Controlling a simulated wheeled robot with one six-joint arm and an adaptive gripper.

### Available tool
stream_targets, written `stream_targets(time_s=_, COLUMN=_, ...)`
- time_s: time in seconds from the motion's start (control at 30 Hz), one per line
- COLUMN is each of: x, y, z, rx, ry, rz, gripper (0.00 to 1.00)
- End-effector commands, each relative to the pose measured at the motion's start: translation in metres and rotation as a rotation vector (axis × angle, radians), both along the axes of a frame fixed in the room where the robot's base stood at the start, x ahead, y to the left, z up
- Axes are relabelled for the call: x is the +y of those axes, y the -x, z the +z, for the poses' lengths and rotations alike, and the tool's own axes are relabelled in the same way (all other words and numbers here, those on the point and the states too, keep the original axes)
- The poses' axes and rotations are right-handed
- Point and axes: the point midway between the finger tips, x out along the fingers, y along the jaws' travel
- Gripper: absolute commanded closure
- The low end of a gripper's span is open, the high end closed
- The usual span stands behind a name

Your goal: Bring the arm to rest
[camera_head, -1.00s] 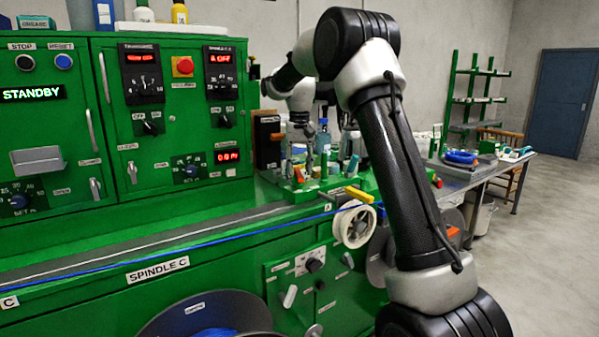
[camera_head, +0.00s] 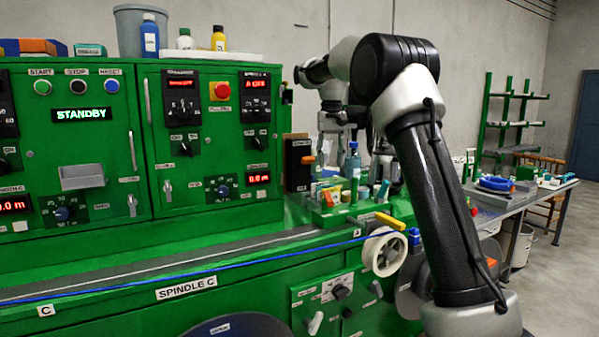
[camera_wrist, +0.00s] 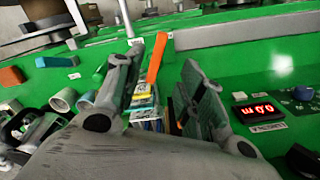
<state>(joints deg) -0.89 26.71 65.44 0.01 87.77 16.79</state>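My arm reaches over the green machine, its elbow high and its forearm pointing back and left in the head view. My gripper (camera_head: 338,150) hangs downward above the cluttered right end of the machine top, small and partly hard to make out there. In the wrist view my gripper (camera_wrist: 165,62) has its two fingers apart. An orange-handled tool (camera_wrist: 156,62) shows in the gap between them, seemingly beyond the fingers on the machine top. I see nothing gripped.
A blue bottle (camera_head: 352,162) and small items stand below the gripper. The blue cable (camera_head: 200,272) runs along the machine front toward a white spool (camera_head: 382,254). The control panel (camera_head: 80,150) reads STANDBY. A side table (camera_head: 520,190) stands at right, with open floor beyond.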

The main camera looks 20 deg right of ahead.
Motion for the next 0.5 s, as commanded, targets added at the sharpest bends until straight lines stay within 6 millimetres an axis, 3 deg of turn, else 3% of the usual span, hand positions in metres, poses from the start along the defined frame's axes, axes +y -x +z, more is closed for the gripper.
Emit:
stream_targets(time_s=0.17, x=0.0, y=-0.009, z=-0.001, rx=-0.04, ry=0.0, rz=0.041, gripper=0.61)
stream_targets(time_s=0.27, x=0.0, y=-0.004, z=-0.037, rx=-0.015, ry=0.0, rz=0.085, gripper=0.61)
stream_targets(time_s=0.37, x=0.0, y=0.023, z=-0.058, rx=-0.006, ry=0.0, rz=0.129, gripper=0.61)
stream_targets(time_s=0.5, x=-0.002, y=0.087, z=-0.063, rx=-0.029, ry=0.002, rz=0.187, gripper=0.61)
